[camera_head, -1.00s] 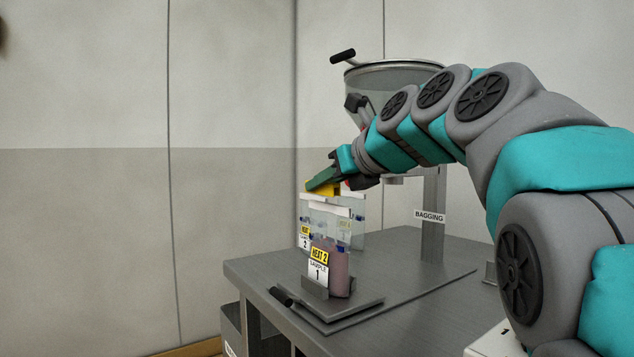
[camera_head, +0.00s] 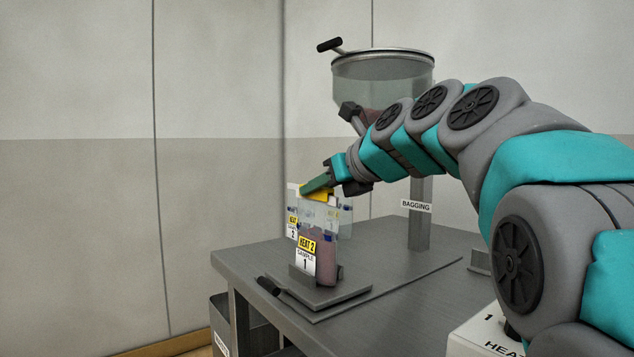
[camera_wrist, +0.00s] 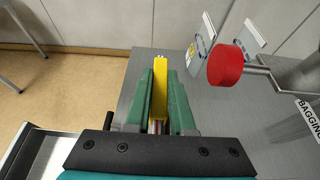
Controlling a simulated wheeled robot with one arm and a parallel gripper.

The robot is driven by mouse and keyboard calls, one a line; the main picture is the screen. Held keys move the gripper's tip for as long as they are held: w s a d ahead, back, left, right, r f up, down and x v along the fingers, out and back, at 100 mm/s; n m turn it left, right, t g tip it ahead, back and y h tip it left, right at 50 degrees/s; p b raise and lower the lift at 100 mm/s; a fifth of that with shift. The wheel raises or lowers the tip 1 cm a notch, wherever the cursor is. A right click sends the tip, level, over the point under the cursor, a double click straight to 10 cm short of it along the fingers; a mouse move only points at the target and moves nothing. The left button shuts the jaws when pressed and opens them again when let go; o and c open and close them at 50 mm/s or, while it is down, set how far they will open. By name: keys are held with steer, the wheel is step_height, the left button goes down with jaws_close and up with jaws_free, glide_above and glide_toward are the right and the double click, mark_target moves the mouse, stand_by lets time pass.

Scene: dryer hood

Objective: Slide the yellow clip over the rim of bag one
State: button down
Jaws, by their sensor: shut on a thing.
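My gripper (camera_head: 318,184) is shut on the yellow clip (camera_head: 317,195). In the wrist view the clip (camera_wrist: 160,82) lies lengthwise between the green fingers. Bag one (camera_head: 323,262) is a clear bag with pinkish contents and a "HEAT 2, SAMPLE 1" label. It stands upright in a holder near the table's front left corner. The clip is at the height of bag one's top edge. I cannot tell whether the clip straddles the rim or is only in line with it. In the wrist view bag one is mostly hidden beneath the clip and fingers.
Bag two (camera_head: 292,221) stands close behind bag one. A hopper (camera_head: 383,80) on a post with a "BAGGING" sign (camera_head: 416,206) stands to the right. The wrist view shows a red round knob (camera_wrist: 226,65) right of the fingers. A black handle (camera_head: 268,285) lies at the tray's left.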

stand_by(0.3)
steer(key=c, duration=0.7)
jaws_free()
steer(key=shift+s, duration=0.1)
